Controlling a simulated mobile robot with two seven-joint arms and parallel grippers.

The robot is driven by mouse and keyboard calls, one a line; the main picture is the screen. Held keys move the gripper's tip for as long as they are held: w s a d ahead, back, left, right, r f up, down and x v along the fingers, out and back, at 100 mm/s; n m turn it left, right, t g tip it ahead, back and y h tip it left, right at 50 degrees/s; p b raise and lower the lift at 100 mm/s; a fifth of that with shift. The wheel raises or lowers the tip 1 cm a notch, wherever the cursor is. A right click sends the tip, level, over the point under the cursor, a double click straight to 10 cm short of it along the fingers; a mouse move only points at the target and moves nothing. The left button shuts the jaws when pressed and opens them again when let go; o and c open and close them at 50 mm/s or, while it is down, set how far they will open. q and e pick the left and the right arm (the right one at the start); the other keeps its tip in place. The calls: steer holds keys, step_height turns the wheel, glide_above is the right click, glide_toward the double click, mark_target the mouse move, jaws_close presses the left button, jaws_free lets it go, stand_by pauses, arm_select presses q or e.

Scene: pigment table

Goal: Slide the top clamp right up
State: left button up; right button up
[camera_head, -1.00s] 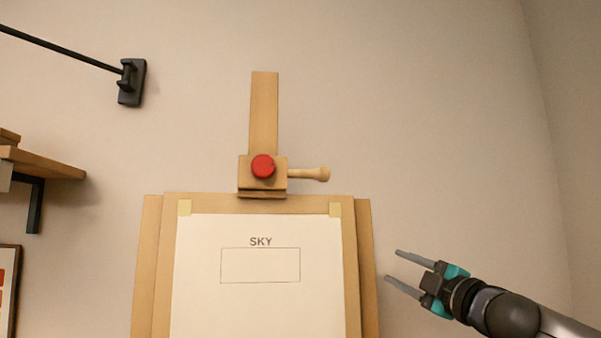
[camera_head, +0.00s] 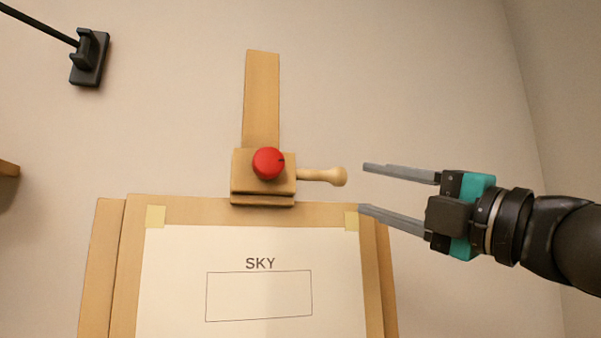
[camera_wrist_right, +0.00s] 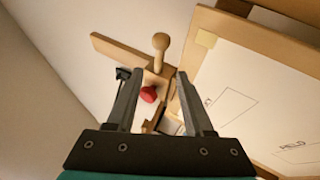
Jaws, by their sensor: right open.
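The top clamp (camera_head: 248,182) is a wooden block on the easel's upright mast (camera_head: 262,100), just above the top edge of the board. It has a red knob (camera_head: 268,163) on its front and a wooden peg handle (camera_head: 324,176) sticking out to the right. My right gripper (camera_head: 364,188) is open and empty, just right of the handle's round end, with its fingers pointing left at about the handle's height. In the right wrist view the handle (camera_wrist_right: 160,52) stands beyond the open fingers, between their tips, with the red knob (camera_wrist_right: 149,94) below it. My left gripper is not in view.
The board (camera_head: 118,270) carries a taped white sheet (camera_head: 180,290) marked SKY, below the clamp. A black wall bracket (camera_head: 90,58) is at upper left, and a shelf edge (camera_head: 8,169) at far left. The mast above the clamp and the wall around it are clear.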

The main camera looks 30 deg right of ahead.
mark_target(327, 175)
steer(key=p+x, duration=0.4)
steer(key=x, duration=0.3)
steer(key=shift+r+p, duration=0.2)
steer(key=shift+p, duration=0.2)
steer(key=p+x, duration=0.4)
steer(key=p, duration=0.1)
steer(key=shift+r, duration=0.1)
steer(key=shift+p+x, duration=0.7)
steer(key=shift+x, duration=0.1)
arm_select(q)
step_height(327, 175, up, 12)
steer(key=p, duration=0.1)
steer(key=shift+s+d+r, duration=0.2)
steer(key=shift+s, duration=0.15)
arm_select(e)
steer(key=shift+w+a, duration=0.1)
steer(key=shift+w, duration=0.6)
jaws_close()
